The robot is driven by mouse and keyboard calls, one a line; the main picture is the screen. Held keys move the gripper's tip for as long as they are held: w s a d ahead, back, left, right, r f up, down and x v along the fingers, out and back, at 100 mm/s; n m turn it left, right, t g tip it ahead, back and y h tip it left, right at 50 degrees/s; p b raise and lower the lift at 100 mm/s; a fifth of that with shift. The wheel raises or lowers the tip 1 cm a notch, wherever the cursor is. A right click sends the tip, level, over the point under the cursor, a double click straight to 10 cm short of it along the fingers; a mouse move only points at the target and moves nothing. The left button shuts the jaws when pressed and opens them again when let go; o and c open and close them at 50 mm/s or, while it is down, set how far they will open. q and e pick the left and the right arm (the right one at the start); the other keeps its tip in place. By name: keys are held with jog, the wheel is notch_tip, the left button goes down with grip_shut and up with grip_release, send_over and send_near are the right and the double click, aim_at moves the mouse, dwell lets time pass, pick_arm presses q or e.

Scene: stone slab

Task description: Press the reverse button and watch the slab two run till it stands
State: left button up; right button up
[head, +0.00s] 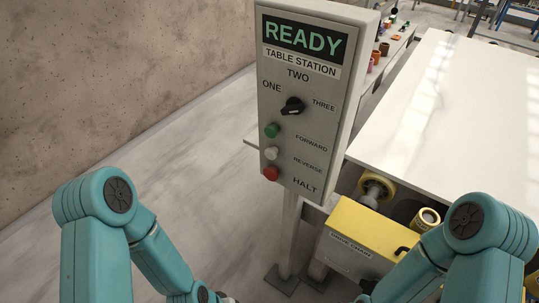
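A grey control panel (312,80) stands on a post in the middle of the head view. Its display (302,37) reads READY in green. A black selector knob (292,106) sits among the labels ONE, TWO and THREE; I cannot tell for sure where it points. Below it are a green button (271,130) by FORWARD, a pale reverse button (271,153) by REVERSE, and a red button (270,173) by HALT. A large pale slab (460,110) lies flat at the right. My arms reach down to the bottom edge, where both grippers are out of sight, well below the buttons.
A yellow box (360,238) labelled for a chain and yellow-rimmed rollers (377,186) sit below the slab's edge, close to my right arm. A stone wall (100,70) stands at the left. The floor (195,150) left of the panel is clear.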

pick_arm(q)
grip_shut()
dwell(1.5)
